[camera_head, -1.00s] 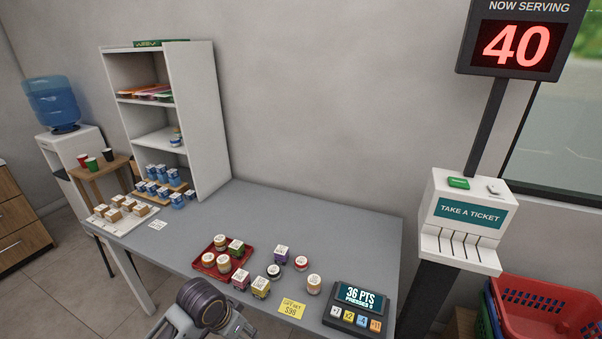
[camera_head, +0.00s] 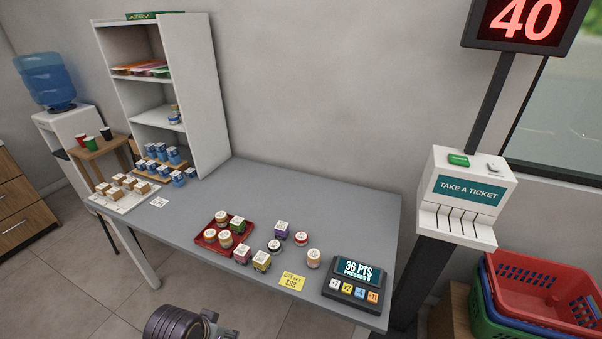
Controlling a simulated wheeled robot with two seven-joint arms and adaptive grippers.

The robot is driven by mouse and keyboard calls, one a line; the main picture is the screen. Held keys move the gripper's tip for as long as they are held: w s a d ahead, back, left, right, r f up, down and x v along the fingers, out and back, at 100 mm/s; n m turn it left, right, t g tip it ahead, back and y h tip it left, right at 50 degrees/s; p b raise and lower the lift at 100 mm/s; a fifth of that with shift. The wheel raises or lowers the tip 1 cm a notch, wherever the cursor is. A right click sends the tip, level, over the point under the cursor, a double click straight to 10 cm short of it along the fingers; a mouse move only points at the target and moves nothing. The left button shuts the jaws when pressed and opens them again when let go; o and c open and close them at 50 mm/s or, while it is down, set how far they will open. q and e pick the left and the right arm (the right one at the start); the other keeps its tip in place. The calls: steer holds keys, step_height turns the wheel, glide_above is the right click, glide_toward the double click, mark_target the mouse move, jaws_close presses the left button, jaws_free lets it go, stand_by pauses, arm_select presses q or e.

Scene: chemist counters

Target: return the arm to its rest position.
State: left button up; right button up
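One of my arms shows at the bottom edge of the head view, below the counter's front edge. Only a dark ringed joint and a small grey part of it are visible, and no fingertips show. I cannot tell from this piece whether a gripper holds anything. My other arm is out of view. The grey counter (camera_head: 290,195) stands in front of me, clear of the arm.
On the counter are a red tray (camera_head: 209,243) with several jars, loose jars and boxes, a yellow card (camera_head: 291,281) and a points keypad (camera_head: 353,282). A ticket machine (camera_head: 465,195) and stacked baskets (camera_head: 540,300) stand at the right. Floor shows at the lower left.

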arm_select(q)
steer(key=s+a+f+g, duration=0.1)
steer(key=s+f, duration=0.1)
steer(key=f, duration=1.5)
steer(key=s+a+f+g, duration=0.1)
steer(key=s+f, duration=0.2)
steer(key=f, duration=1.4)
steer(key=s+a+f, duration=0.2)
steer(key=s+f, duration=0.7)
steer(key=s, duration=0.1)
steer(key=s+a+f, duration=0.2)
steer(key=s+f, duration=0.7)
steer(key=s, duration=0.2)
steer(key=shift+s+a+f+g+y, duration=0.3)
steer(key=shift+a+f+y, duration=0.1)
